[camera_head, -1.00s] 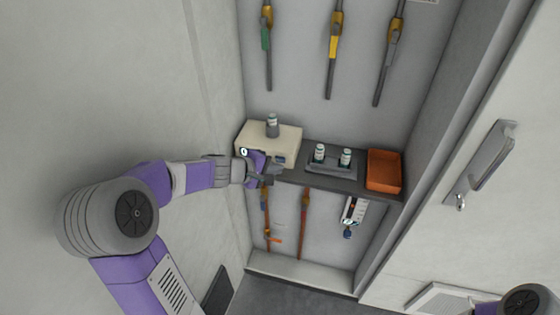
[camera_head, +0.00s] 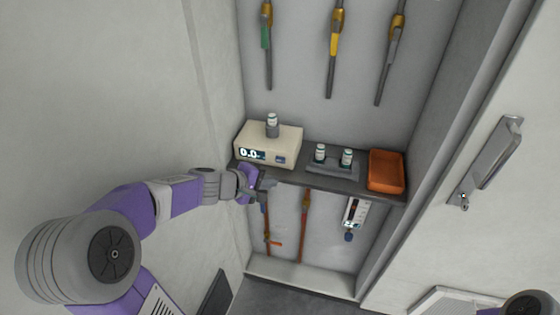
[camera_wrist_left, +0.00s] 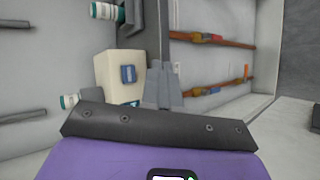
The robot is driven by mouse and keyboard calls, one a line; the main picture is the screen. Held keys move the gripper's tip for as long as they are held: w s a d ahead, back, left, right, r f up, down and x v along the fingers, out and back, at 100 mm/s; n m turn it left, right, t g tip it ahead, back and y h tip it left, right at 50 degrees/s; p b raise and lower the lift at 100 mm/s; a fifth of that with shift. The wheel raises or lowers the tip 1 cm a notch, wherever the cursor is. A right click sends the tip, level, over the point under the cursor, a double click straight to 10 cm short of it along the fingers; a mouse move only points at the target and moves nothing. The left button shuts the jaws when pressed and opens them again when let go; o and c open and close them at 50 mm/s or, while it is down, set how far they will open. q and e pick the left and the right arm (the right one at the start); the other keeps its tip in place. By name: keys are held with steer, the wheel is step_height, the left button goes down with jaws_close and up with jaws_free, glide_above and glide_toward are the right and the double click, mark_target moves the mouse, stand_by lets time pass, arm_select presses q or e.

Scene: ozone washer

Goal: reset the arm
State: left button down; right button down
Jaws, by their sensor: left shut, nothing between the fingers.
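My left gripper (camera_head: 268,186) is shut and empty in the head view, just in front of and below the shelf's front edge at its left end. In the left wrist view its closed fingers (camera_wrist_left: 162,85) point toward the space beside the cream box. The cream box (camera_head: 285,143) stands on the shelf with a lit display and a small button panel on its front. It also shows in the left wrist view (camera_wrist_left: 108,75). A white-capped vial (camera_head: 272,120) stands on top of the box. My right gripper is not in view.
The dark shelf (camera_head: 318,181) holds a grey rack (camera_head: 333,170) with two vials and an orange tray (camera_head: 386,172). Pipes and a flowmeter (camera_head: 355,213) are below. Hanging valves line the wall above. A door with a handle (camera_head: 492,160) stands at right.

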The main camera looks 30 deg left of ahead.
arm_select(q)
steer(key=shift+f, duration=0.1)
stand_by(0.4)
steer(key=s+d+f+m+g+p, duration=0.1)
steer(key=d+f+g, duration=0.2)
steer(key=f, duration=0.4)
steer(key=s+d+f+m+g+p, duration=0.1)
steer(key=s+d+f+g, duration=0.1)
steer(key=f, duration=0.4)
steer(key=s+d+f+m+g+p, duration=0.4)
steer(key=s+d+f+m, duration=0.6)
steer(key=s+d+f, duration=0.5)
step_height(320, 180, down, 3)
steer(key=shift+s+r+g, duration=0.1)
steer(key=shift+s+g, duration=0.15)
steer(key=shift+g, duration=0.35)
